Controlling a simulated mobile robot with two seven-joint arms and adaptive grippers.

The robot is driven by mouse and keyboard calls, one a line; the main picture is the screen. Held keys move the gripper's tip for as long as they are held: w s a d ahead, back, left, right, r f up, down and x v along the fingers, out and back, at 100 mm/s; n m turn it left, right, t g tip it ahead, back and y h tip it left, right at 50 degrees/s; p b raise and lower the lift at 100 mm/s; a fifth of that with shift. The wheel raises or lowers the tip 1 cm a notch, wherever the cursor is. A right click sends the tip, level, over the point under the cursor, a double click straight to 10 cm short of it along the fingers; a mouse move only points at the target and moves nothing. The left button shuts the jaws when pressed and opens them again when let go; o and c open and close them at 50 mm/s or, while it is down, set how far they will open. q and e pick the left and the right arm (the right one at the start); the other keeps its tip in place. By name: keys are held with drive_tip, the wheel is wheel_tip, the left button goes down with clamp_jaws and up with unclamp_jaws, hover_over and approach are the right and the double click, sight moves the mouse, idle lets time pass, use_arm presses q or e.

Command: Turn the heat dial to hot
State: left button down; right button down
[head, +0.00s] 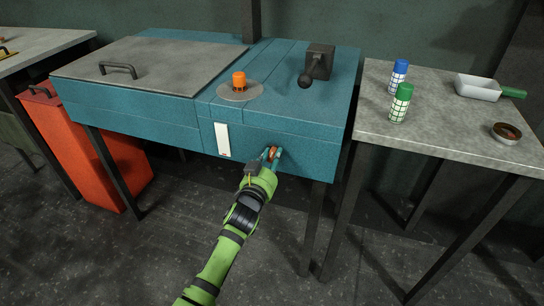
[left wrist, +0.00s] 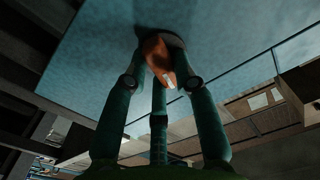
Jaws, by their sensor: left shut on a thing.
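The heat dial (left wrist: 158,60) is an orange-brown knob with a white mark, set on the front face of the teal cabinet (head: 180,137). In the head view the dial (head: 273,152) shows only in part between the fingers. My left gripper (head: 271,156) reaches it from the front, its fingers on either side of the dial and shut on it. In the left wrist view the left gripper (left wrist: 160,85) has its fingers around the knob, with the white mark in sight between them. I cannot read any hot marking. My right gripper is not in view.
A white strip label (head: 223,139) is on the cabinet front, left of the dial. An orange knob (head: 239,80) and a black lever (head: 305,80) are on top. A grey table (head: 440,140) with shakers stands right; an orange bin (head: 85,150) stands left.

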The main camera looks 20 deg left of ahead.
use_arm(q)
drive_tip(key=m, duration=1.1)
drive_tip(key=f+m, duration=0.1)
drive_tip(key=m, duration=0.5)
drive_tip(key=shift+a, duration=0.15)
drive_tip(key=m, duration=0.3)
drive_tip(key=shift+a, duration=0.1)
drive_tip(key=shift+m, duration=0.5)
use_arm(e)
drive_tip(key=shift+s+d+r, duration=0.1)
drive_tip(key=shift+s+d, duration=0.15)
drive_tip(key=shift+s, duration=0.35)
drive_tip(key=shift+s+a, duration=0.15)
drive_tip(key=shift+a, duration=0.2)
use_arm(q)
drive_tip(key=c, duration=1)
unclamp_jaws()
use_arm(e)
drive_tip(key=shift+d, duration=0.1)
